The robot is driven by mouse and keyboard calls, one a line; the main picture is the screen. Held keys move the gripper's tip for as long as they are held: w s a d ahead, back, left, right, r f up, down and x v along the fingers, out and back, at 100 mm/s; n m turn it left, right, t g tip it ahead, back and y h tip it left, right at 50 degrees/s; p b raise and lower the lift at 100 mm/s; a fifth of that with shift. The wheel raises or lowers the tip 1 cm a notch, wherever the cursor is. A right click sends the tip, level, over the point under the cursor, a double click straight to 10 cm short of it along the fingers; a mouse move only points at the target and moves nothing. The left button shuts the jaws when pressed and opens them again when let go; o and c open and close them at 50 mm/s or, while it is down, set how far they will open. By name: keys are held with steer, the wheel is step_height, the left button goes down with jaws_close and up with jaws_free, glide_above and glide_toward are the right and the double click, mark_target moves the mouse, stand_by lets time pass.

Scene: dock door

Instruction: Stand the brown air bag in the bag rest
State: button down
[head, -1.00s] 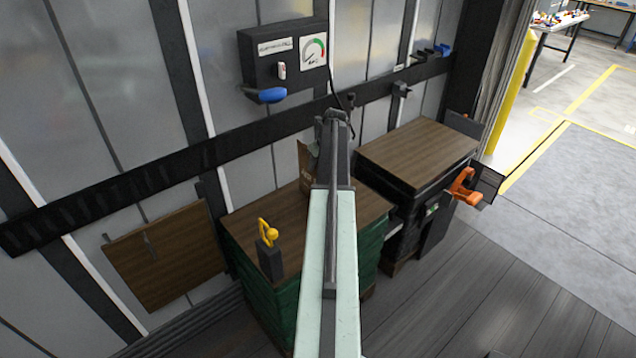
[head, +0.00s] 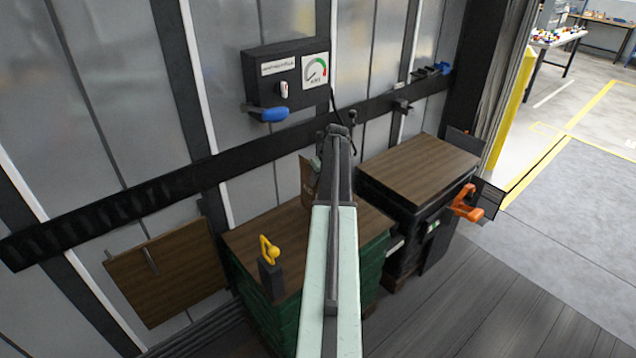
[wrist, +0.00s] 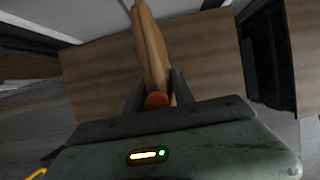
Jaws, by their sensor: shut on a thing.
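The brown air bag shows edge-on in the wrist view (wrist: 150,45), upright between the two dark fingers of my gripper (wrist: 158,84). A round orange piece (wrist: 156,100) sits at its near end. My gripper is shut on the bag. In the head view a strip of the bag (head: 307,178) shows left of my arm, above the wooden top of the green stack; my arm hides the rest. I cannot tell whether the bag touches that top. I cannot make out the bag rest for certain.
The green stack (head: 262,318) carries a black block with a yellow hook (head: 269,252). A second wood-topped stack (head: 418,170) stands right, with an orange-handled tool (head: 466,204) beside it. A gauge box (head: 288,80) hangs on the wall. The floor at right is clear.

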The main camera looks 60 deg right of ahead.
steer(key=s+a+r+p, duration=0.3)
steer(key=s+a, duration=0.6)
steer(key=a, duration=0.4)
steer(key=shift+s+r, duration=0.15)
steer(key=shift+r, duration=0.35)
